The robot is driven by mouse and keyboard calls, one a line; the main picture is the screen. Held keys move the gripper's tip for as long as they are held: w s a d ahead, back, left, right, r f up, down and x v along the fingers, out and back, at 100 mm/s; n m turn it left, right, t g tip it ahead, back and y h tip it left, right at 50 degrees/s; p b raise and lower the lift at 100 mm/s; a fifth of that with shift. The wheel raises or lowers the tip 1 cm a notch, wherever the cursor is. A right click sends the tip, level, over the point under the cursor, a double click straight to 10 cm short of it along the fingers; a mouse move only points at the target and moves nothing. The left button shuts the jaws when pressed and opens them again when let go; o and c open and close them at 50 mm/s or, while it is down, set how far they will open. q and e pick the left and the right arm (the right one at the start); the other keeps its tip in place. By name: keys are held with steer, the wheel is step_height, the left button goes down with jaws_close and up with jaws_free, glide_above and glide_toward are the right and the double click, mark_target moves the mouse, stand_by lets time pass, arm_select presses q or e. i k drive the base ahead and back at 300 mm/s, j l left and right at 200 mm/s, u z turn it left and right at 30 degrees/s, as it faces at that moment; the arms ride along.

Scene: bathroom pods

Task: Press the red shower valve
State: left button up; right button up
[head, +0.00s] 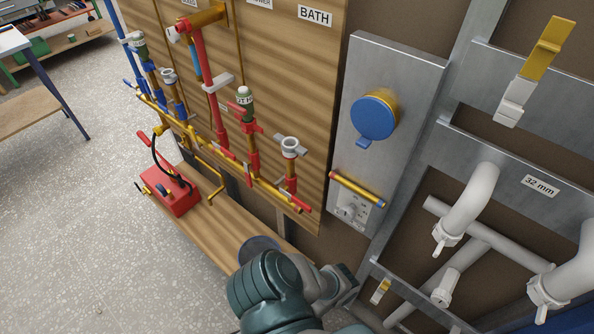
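A gold shower bar (357,188) lies across a grey metal panel (382,80). Its left end is a small red valve (335,175) and its right end is blue. Above it, a blue round shower head (374,118) sits on a gold base. One dark teal arm of mine, which looks like the left, shows at the bottom centre. Its dark hand (342,284) is low, below the panel and apart from the red valve. Its fingers are not clear, so I cannot tell if it is open. The other gripper is out of view.
Red, blue and gold pipes with valves (255,127) cover the wooden board left of the panel. A red box (170,190) sits on the wooden ledge (215,212). White waste pipes (470,205) fill the right side. Open speckled floor (90,220) lies left.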

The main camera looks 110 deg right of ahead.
mark_target(249, 182)
steer(key=j+z, duration=0.15)
steer(key=z, duration=2.05)
steer(key=i+l+z, duration=0.1)
steer(key=z, duration=0.65)
steer(key=i, duration=0.05)
